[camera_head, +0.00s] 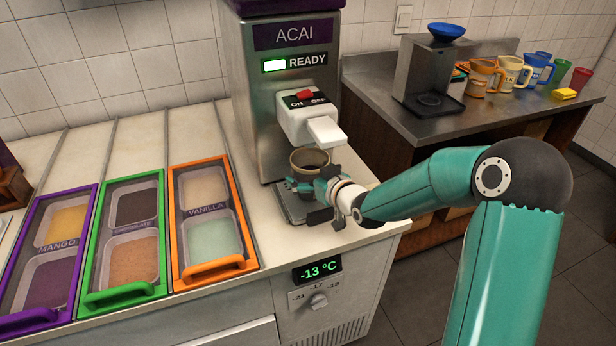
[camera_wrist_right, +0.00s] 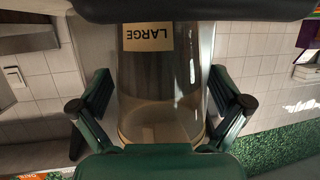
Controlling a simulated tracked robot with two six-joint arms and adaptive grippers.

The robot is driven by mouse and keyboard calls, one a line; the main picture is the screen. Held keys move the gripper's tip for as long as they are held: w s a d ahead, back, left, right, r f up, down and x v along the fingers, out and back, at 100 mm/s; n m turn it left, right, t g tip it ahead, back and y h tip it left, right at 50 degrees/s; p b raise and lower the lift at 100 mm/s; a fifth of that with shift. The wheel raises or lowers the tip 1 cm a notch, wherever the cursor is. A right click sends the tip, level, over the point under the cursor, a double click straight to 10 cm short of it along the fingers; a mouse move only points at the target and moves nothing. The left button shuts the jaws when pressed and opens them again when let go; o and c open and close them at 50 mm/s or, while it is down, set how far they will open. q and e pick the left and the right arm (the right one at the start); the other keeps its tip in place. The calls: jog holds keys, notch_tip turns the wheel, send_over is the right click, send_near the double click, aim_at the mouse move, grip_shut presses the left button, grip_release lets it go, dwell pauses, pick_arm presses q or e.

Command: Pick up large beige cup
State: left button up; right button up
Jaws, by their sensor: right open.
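The large beige cup (camera_head: 310,157) stands under the spout of the acai machine, on the machine's drip tray (camera_head: 292,206). In the right wrist view the cup (camera_wrist_right: 160,85) is large and see-through, with a tan label reading LARGE. My right gripper (camera_head: 318,187) is at the cup, its fingers low around the body. In the right wrist view the green fingers are spread, one on each side of the cup, with a gap showing at each side. The lower part of the cup is partly hidden by the gripper in the head view. My left gripper is not in view.
The acai machine (camera_head: 290,90) rises directly behind the cup, its spout (camera_head: 325,130) just above. Topping bins with purple, green and orange (camera_head: 210,268) frames lie to the left. Several mugs and colored cups stand on the back-right counter (camera_head: 440,124).

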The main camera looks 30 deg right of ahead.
aim_at(302, 158)
jog(key=c, duration=1.3)
jog(key=shift+r, duration=0.1)
jog(key=shift+r, duration=0.5)
notch_tip(302, 158, up, 2)
jog(key=shift+w+r+b, duration=0.1)
jog(key=shift+r+b, duration=0.05)
jog(key=shift+b, duration=0.2)
jog(key=s+b, duration=0.4)
jog(key=s, duration=1.4)
jog(key=shift+a+b, duration=0.3)
jog(key=shift+a, duration=0.1)
